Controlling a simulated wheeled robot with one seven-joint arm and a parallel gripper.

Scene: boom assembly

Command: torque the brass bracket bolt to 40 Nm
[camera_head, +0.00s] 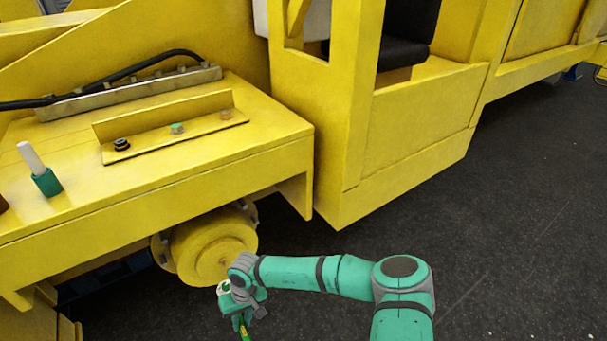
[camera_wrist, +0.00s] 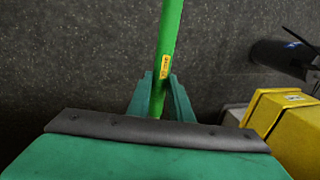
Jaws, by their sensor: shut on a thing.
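The yellow angle bracket (camera_head: 160,133) lies on the yellow deck at the upper left. Three bolt heads sit along it: a black one (camera_head: 121,144), a green one (camera_head: 177,128) and a brass-coloured bolt (camera_head: 226,114) at the right end. My gripper (camera_head: 242,318) is low in front of the deck, well below and apart from the bracket. It is shut on a green tool handle with a yellow label. In the wrist view the handle (camera_wrist: 168,45) runs up between the fingers (camera_wrist: 160,102). The tool's ends are not clear.
A black hose (camera_head: 115,75) runs along a metal bar behind the bracket. A yellow drum (camera_head: 207,250) is under the deck, close to my gripper. A yellow cab (camera_head: 415,125) stands right; dark floor (camera_head: 520,230) is clear.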

